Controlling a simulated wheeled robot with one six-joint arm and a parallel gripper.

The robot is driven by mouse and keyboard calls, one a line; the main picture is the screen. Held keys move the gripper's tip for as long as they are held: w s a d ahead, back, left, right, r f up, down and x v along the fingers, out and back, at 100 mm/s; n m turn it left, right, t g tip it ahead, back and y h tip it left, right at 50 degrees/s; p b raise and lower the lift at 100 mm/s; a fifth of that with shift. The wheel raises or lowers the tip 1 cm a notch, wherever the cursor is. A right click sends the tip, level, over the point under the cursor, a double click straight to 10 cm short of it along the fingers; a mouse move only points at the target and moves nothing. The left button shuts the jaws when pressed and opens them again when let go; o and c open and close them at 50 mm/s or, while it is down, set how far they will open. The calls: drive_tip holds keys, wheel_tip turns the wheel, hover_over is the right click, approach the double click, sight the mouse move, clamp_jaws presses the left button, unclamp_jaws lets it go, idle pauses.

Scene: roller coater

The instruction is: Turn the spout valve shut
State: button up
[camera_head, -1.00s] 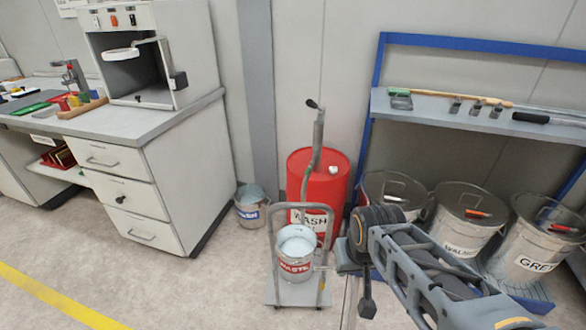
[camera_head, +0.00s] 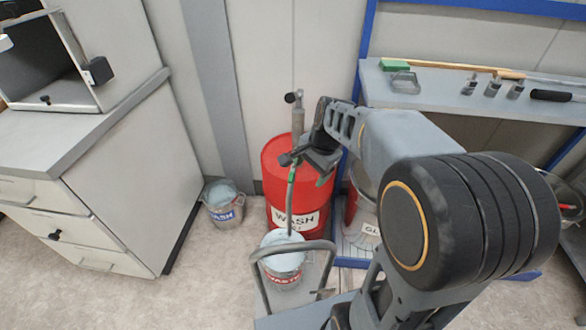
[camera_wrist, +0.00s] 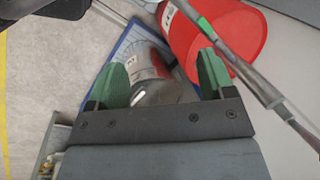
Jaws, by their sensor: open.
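The red drum labelled WASH (camera_head: 290,190) stands by the wall, with a grey upright pump (camera_head: 297,122) and a dark knob at its top. A thin grey spout pipe (camera_head: 290,205) runs down from it to the WASTE pail (camera_head: 285,262). My gripper (camera_head: 291,166) is beside the pipe's upper part in the head view. In the wrist view my gripper (camera_wrist: 165,80) is open, green fingers apart, with nothing between them. The pipe (camera_wrist: 240,68) passes right of the fingers, outside them. A narrow green piece (camera_wrist: 206,28) lies along it; I cannot tell if it is the valve handle.
The pail sits on a grey trolley with a raised handle (camera_head: 292,246). A small WASH pail (camera_head: 224,205) stands left of the drum. A blue-framed shelf (camera_head: 440,95) with tools is at right; metal cans are below. A cabinet (camera_head: 130,170) is at left.

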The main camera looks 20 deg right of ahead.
sight(293, 176)
drive_tip(key=w+d+f+m+y, duration=0.1)
drive_tip(key=w+d+f+m, duration=0.1)
drive_tip(key=w+m, duration=0.3)
drive_tip(key=w+d+f+m+y, duration=0.1)
drive_tip(key=w+f+m, duration=0.1)
drive_tip(key=w+m, duration=0.4)
drive_tip(key=b+x, duration=0.2)
drive_tip(key=x, duration=0.9)
drive_tip(key=shift+c, duration=0.4)
drive_tip(key=c, duration=1.2)
drive_tip(key=shift+r+p, duration=0.1)
drive_tip(key=shift+p, duration=0.2)
